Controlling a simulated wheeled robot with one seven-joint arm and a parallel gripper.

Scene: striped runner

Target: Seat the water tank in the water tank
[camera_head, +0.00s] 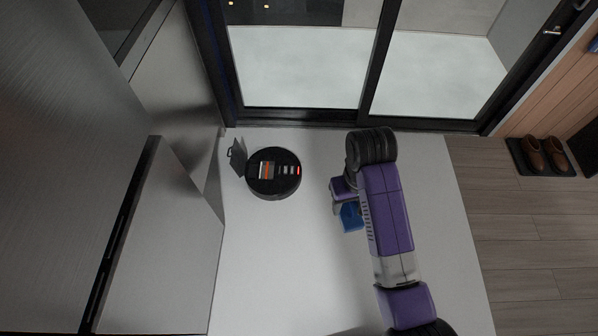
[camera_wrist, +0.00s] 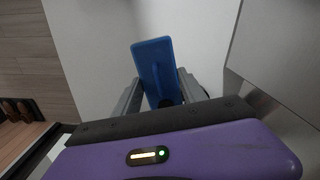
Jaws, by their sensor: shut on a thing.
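The blue water tank (camera_head: 351,217) is under my arm, right of the robot vacuum, in the head view. It also shows in the wrist view as a flat blue block (camera_wrist: 155,66) between the fingers. My gripper (camera_wrist: 156,97) is shut on it; in the head view my gripper (camera_head: 345,203) is partly hidden by my arm. The round black robot vacuum (camera_head: 289,184) sits on the white floor, with its grey lid (camera_head: 238,157) standing open at its left. Its top shows an open bay with orange and light parts. The tank is apart from the vacuum.
Grey cabinets (camera_head: 180,262) stand along the left. A black-framed glass door (camera_head: 300,112) closes off the back. Brown shoes (camera_head: 545,153) rest on a dark mat at the far right. The white floor between vacuum and tank is clear.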

